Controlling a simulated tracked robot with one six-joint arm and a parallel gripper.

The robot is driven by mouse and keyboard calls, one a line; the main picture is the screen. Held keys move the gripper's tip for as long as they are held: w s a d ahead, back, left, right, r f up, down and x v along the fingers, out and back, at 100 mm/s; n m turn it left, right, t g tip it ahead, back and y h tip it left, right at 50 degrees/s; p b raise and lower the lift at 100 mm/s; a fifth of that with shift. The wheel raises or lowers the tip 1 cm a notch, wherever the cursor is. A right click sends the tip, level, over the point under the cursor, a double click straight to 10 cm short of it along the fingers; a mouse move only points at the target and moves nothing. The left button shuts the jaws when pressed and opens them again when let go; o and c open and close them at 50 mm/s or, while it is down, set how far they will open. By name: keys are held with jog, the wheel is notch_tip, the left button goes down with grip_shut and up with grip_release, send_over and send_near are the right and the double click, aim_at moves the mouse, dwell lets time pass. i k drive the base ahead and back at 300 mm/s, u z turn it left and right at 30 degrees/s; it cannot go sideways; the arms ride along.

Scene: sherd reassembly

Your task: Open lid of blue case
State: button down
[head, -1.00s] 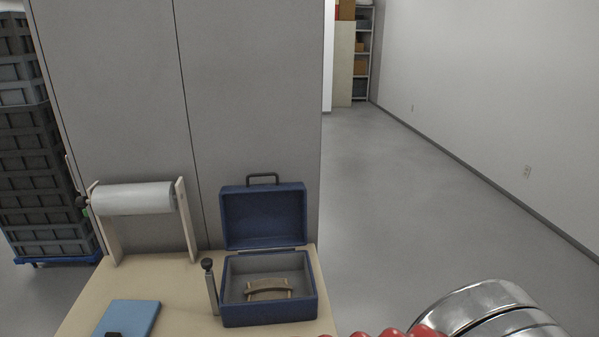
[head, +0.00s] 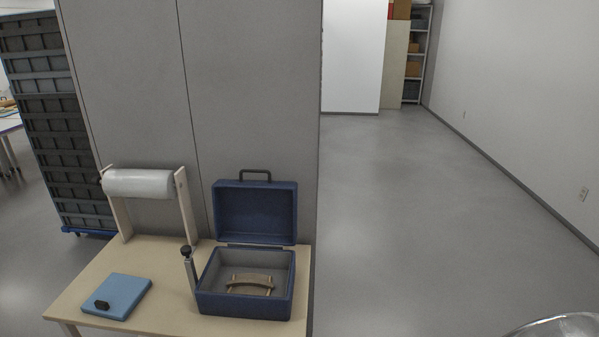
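The blue case (head: 243,304) stands on the right part of a light wooden table in the head view. Its lid (head: 256,212) is open and stands upright at the back, with a dark handle (head: 255,172) on its top edge. Inside the grey-lined case lies a brown curved piece (head: 250,283) on a small support. My gripper is not in view.
The table (head: 170,295) also bears a blue flat block (head: 118,296) with a dark knob, a roll on a stand (head: 138,184) and a dark-topped upright post (head: 190,272). A grey partition (head: 250,80) stands behind.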

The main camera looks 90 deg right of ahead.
aim_at(245, 211)
jog(key=k, duration=0.9)
jog(key=z, duration=1.3)
jog(key=i, duration=0.5)
